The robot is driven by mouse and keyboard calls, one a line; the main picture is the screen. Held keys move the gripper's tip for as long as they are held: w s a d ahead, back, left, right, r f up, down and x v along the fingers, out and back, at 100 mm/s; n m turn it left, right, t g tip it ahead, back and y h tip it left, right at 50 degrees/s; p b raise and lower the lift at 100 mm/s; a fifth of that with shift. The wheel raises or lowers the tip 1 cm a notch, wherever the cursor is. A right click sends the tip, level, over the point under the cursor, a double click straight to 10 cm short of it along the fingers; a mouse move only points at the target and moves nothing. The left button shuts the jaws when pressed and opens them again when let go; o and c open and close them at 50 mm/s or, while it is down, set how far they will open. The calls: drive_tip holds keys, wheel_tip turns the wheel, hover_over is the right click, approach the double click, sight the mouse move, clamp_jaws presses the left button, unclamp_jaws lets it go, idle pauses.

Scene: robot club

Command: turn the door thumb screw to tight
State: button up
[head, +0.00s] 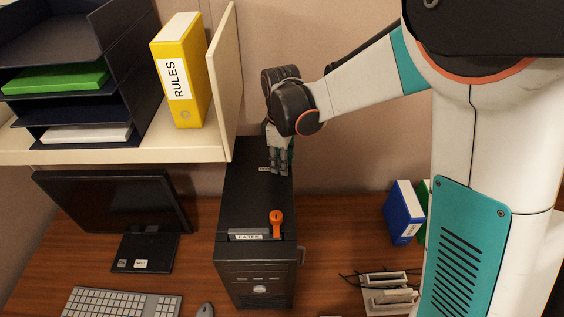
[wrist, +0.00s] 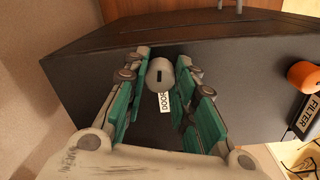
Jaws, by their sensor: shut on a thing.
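The door thumb screw (wrist: 160,72) is a grey round knob with a dark slot. In the wrist view the slot runs roughly up and down the picture. A white label (wrist: 164,101) with dark letters lies beside it. My gripper (wrist: 162,58) has its green-padded fingers on both sides of the screw and is shut on it. In the head view my gripper (head: 279,168) points down onto the top of the black computer tower (head: 240,205), toward its back. There the fingers hide the screw. Part of a light label (head: 264,169) shows beside them.
An orange knob (head: 276,220) and a FILTER label (head: 248,236) sit at the tower's front top edge. A shelf (head: 120,152) with a yellow RULES binder (head: 182,75) and its upright side panel stand close left of my wrist. A monitor (head: 112,200) is at left, blue binder (head: 403,213) at right.

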drive_tip(key=m+b, duration=0.1)
drive_tip(key=m, duration=0.2)
drive_tip(key=shift+f+m+b, duration=0.1)
drive_tip(key=shift+m+b, duration=0.2)
drive_tip(key=shift+b, duration=0.05)
drive_tip(key=m+b, duration=0.1)
drive_tip(key=m, duration=0.3)
drive_tip(key=shift+b, duration=0.3)
drive_tip(key=m+b, duration=0.1)
drive_tip(key=m, duration=0.3)
drive_tip(key=shift+m, duration=0.4)
drive_tip(key=shift+m+b, duration=0.45)
drive_tip(key=shift+m, duration=1.45)
drive_tip(key=o, duration=1.1)
